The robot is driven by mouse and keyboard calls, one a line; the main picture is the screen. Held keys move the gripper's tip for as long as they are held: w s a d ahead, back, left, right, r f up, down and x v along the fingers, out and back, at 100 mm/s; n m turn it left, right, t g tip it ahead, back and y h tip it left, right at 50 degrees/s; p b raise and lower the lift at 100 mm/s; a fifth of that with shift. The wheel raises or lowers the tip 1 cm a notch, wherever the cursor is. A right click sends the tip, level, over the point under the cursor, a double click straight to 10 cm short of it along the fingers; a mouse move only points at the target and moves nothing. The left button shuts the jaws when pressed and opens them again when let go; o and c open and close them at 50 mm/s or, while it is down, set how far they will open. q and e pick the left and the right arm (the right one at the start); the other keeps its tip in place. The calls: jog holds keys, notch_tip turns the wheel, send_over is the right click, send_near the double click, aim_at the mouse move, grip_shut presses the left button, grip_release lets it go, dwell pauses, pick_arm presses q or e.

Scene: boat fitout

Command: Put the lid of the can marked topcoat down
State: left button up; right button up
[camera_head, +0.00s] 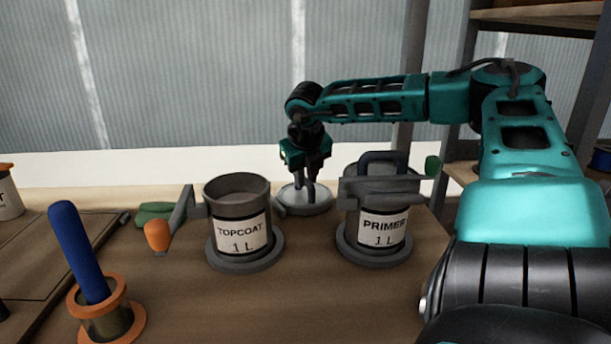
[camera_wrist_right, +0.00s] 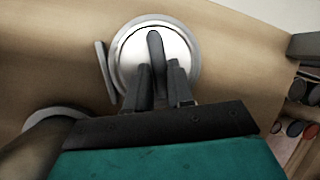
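The can marked TOPCOAT (camera_head: 237,207) stands upright on the bench with its top open. Its round, pale metal lid (camera_head: 304,203) is behind and to the right of it, between the two cans. The lid lies level at the bench top; I cannot tell whether it fully touches. My right gripper (camera_head: 310,183) points down over the lid. My left gripper is not in view.
The can marked PRIMER (camera_head: 383,224) stands close to the right of the lid, with a handled cover on top. A blue-handled tool (camera_head: 78,250) stands in an orange-rimmed holder at the front left. An orange-tipped handle (camera_head: 157,235) sticks out beside the topcoat can. The front middle bench is clear.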

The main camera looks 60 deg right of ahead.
jog(key=o, duration=0.3)
jog(key=shift+o, duration=0.2)
jog(key=shift+r, duration=0.15)
jog(key=shift+r+p, duration=0.25)
jog(key=shift+p, duration=0.1)
jog(key=p+v, duration=0.2)
jog(key=v, duration=0.9)
jog(key=shift+a+r, duration=0.2)
jog(key=shift+s, duration=0.1)
